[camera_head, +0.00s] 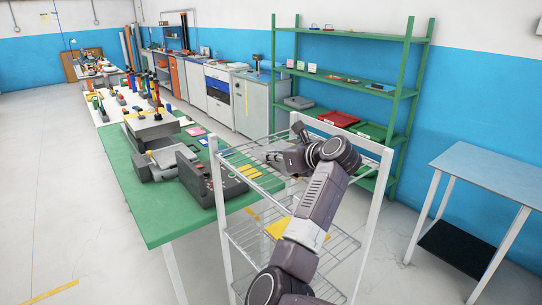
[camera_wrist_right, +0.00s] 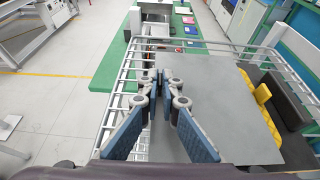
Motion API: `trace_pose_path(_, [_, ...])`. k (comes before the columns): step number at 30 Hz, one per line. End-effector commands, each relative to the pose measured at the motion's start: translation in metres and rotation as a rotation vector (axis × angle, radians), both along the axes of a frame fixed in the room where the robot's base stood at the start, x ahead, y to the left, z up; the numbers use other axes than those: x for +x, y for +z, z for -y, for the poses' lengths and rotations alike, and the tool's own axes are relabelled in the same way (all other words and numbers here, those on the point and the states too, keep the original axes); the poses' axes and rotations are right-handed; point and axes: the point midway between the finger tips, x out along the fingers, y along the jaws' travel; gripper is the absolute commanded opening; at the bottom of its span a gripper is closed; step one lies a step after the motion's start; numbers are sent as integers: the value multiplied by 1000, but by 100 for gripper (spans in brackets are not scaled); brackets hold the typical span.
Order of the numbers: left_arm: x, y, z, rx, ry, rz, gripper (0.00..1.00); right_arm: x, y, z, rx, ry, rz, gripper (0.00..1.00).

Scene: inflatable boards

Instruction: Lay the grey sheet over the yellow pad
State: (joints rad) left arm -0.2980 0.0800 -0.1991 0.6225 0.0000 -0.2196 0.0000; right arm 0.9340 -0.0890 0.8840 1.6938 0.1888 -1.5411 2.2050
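The grey sheet (camera_wrist_right: 222,112) shows broad and flat in the right wrist view, over the wire rack. Its left edge runs into the narrow gap between the fingertips of my right gripper (camera_wrist_right: 161,80), which are closed on it. In the head view my right gripper (camera_head: 275,159) is at the rack's upper level, and my arm hides much there. A yellow ribbed pad (camera_wrist_right: 265,96) shows past the sheet's right edge in the wrist view; the sheet may cover part of it. In the head view a yellow patch (camera_head: 283,228) shows low in the rack. My left gripper is not in view.
The white wire rack (camera_head: 377,205) has upright posts and rails around my arm. A green table (camera_head: 155,222) with a dark case (camera_head: 206,178) stands to its left. A green shelving unit (camera_head: 412,110) is behind, and a grey-topped table (camera_head: 490,172) is at right, with open floor between.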

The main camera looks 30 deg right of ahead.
Motion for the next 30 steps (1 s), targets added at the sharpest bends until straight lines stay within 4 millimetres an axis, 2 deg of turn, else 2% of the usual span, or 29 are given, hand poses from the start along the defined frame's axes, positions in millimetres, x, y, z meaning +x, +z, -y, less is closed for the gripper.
trace_pose_path(17, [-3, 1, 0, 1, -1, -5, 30, 0, -5, 0, 0, 0, 0, 0])
trace_pose_path(18, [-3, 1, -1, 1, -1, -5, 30, 0, -5, 0, 0, 0, 0, 7])
trace_pose_path(23, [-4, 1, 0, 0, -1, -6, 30, 0, -5, 0, 0, 0, 0, 24])
trace_pose_path(30, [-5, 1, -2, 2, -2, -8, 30, 0, -5, 0, 0, 0, 0, 25])
